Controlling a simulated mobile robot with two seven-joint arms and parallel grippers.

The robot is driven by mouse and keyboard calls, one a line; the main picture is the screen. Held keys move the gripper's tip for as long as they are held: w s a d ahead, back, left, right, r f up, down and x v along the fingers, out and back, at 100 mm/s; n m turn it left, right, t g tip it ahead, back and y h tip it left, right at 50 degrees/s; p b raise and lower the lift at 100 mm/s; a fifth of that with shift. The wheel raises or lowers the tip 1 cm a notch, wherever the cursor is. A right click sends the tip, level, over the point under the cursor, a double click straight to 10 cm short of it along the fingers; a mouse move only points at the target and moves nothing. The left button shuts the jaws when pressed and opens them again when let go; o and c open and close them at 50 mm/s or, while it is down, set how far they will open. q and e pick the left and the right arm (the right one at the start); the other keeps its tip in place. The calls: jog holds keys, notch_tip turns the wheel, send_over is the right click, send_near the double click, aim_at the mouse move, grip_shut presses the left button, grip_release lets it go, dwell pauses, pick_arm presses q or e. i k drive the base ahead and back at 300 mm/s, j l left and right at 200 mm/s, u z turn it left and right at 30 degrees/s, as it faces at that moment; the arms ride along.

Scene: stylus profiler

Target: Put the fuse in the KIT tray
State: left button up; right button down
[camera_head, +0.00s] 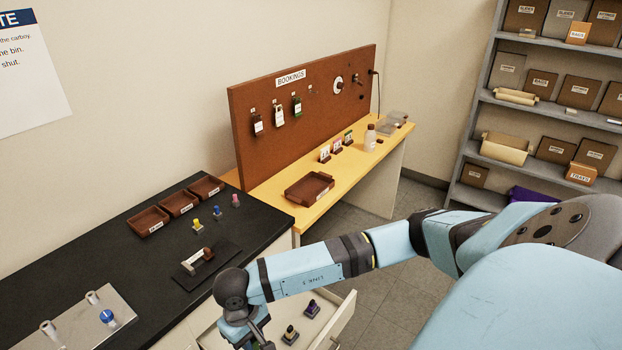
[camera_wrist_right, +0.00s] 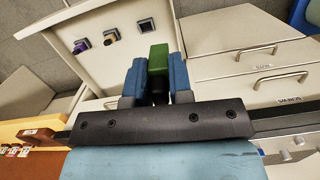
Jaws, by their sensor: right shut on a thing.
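In the wrist view my right gripper (camera_wrist_right: 156,75) is shut on a green block-like piece (camera_wrist_right: 158,57) with a dark lower part. It appears to be the fuse, held between the two blue fingers. In the head view my right gripper (camera_head: 257,338) is at the bottom edge, over the open drawer, mostly cut off. Three small brown trays (camera_head: 149,221) stand in a row on the black counter. Another brown tray (camera_head: 309,188) lies on the yellow bench. The tray labels are too small to read, so I cannot tell which is KIT. My left gripper is not in view.
The open white drawer (camera_head: 345,317) holds a yellow-and-black piece (camera_head: 290,335) and a purple one (camera_head: 312,308). Coloured pegs and a dark stand (camera_head: 207,266) sit on the counter. A metal plate (camera_head: 75,318) is at front left. A brown pegboard (camera_head: 300,125) rises behind the bench.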

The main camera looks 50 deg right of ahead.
aim_at(317, 185)
jog(key=i+l, duration=0.1)
jog(key=l, duration=1.7)
jog(key=i+l, duration=0.15)
jog(key=l, duration=1.6)
jog(key=i+l, duration=0.15)
jog(key=l, duration=0.75)
jog(key=l+u, duration=0.15)
jog(key=u, duration=0.25)
jog(key=l+u, duration=0.15)
jog(key=u, duration=0.25)
jog(key=l+u, duration=0.15)
jog(key=u, duration=0.25)
